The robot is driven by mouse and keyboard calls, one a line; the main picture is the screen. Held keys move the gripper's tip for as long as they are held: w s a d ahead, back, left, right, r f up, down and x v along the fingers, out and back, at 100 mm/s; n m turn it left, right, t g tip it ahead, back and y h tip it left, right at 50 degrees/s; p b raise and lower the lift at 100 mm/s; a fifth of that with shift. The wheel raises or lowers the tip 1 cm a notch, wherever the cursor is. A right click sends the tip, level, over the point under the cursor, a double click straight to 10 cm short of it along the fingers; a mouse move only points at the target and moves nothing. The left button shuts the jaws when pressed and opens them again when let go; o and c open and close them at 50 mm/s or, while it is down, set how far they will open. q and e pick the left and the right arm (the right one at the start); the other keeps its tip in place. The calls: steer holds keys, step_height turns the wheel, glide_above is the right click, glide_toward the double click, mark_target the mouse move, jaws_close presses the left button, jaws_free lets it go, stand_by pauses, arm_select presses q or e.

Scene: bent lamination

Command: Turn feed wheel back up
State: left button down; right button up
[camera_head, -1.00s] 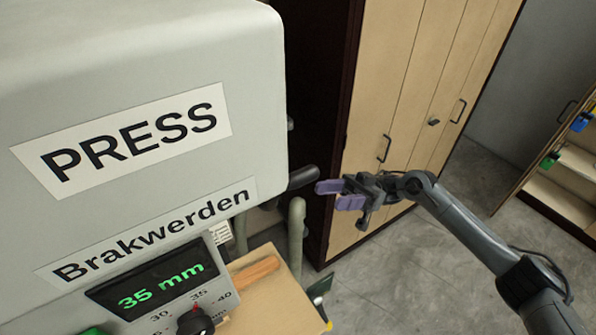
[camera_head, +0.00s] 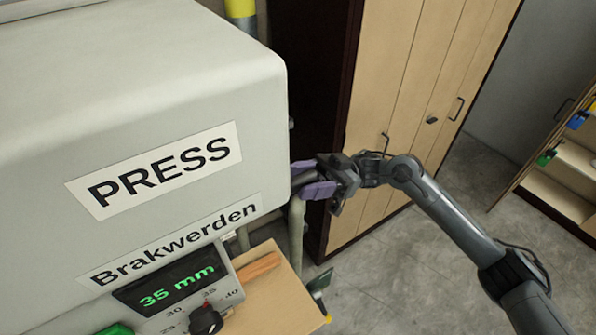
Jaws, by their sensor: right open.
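The press (camera_head: 150,80) is a large pale grey housing filling the left of the head view. Its display (camera_head: 172,282) reads 35 mm. My right gripper (camera_head: 300,180), with purple fingers, is at the press's right side. It is open, with its fingertips on either side of a dark handle that sticks out there. The handle is mostly hidden by the fingers, and I cannot tell whether they touch it. No full feed wheel shows; the far side of the press is hidden. My left gripper is not in view.
A black knob (camera_head: 206,320) with a number scale sits below the display. A wooden board (camera_head: 275,300) lies beneath the press. A grey curved pipe (camera_head: 297,235) stands below my right gripper. A tall wooden cabinet (camera_head: 400,90) stands behind. Grey floor at right is open.

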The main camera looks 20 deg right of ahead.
steer(key=shift+s+a+r, duration=0.15)
steer(key=shift+a+r, duration=0.1)
steer(key=shift+a, duration=0.3)
steer(key=shift+c, duration=0.2)
jaws_close()
